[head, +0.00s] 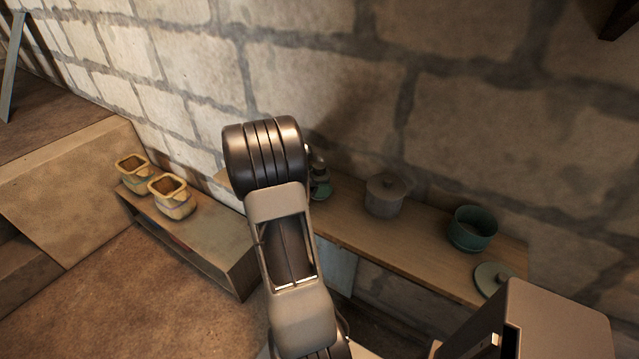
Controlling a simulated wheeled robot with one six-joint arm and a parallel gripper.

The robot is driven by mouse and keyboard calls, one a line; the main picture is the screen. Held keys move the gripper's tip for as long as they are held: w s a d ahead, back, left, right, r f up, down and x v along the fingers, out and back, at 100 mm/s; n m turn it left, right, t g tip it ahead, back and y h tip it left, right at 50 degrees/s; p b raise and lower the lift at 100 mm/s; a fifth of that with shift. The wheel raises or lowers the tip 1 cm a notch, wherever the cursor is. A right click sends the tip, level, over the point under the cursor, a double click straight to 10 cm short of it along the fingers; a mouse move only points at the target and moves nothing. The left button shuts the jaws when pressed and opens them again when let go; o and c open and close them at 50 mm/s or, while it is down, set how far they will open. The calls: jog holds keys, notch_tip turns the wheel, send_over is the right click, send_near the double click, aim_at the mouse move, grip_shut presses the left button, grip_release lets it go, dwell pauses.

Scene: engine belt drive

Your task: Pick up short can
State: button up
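I cannot tell for sure which thing is the short can. A short, open green pot (473,228) stands upright towards the right of a wooden shelf. A grey lidded pot (385,196) with a small knob stands to its left. My arm reaches up through the middle of the head view and ends there in a dark ribbed joint. My gripper's fingers do not show. None of these vessels is seen held.
A round green lid (493,278) lies at the right end of the wooden shelf (420,248). A small green item (320,188) is partly behind my arm. Two yellowish pots (133,172) (172,196) stand on a low bench (215,243) at left. A stone wall (480,110) rises behind.

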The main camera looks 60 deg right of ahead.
jog(key=c, duration=0.7)
